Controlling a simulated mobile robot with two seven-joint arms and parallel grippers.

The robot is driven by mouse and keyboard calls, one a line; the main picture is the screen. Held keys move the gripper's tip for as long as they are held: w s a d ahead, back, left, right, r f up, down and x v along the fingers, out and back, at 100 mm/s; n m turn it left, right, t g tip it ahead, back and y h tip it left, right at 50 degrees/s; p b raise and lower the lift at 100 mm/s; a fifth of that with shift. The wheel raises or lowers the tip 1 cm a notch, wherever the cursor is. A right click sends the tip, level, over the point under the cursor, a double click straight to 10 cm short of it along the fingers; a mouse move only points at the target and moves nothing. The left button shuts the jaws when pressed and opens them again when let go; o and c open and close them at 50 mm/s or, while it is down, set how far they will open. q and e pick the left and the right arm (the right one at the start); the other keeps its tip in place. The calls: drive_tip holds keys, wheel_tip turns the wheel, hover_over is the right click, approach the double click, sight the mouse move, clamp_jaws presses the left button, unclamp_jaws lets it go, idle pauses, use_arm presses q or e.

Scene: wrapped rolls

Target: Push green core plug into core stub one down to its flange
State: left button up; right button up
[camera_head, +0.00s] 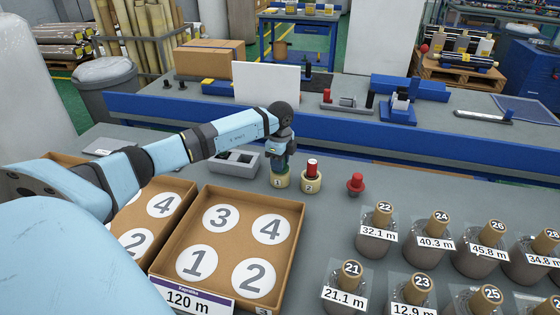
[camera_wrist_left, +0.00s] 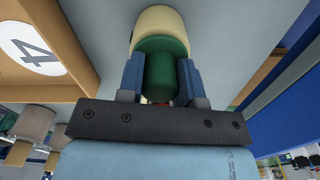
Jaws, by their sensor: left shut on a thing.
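Core stub one (camera_head: 280,183) is a short cream cylinder standing on the grey table, labelled 1. My left gripper (camera_head: 279,160) is right above it, pointing down. In the left wrist view the gripper (camera_wrist_left: 160,82) is shut on the green core plug (camera_wrist_left: 160,72), with one blue finger on each side of its narrower grip. The plug's wide green part lies at the end of the cream stub (camera_wrist_left: 158,20), in line with it. Whether a gap remains under the flange cannot be told. My right gripper is not in view.
Stub two (camera_head: 312,184) holds a red plug (camera_head: 312,167), close to the right. Another red plug (camera_head: 356,183) stands farther right. A grey block with square openings (camera_head: 235,165) stands left. A numbered cardboard tray (camera_head: 208,237) lies in front. Several wrapped rolls (camera_head: 376,238) fill the right.

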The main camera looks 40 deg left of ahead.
use_arm(q)
drive_tip(key=shift+f, duration=0.35)
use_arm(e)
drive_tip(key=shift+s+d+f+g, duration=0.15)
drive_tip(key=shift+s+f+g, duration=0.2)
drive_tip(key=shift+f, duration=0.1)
use_arm(q)
drive_tip(key=o, duration=1)
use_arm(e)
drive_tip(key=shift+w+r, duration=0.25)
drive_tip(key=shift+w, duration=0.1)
use_arm(q)
drive_tip(key=shift+r, duration=0.3)
wheel_tip(320, 180, up, 13)
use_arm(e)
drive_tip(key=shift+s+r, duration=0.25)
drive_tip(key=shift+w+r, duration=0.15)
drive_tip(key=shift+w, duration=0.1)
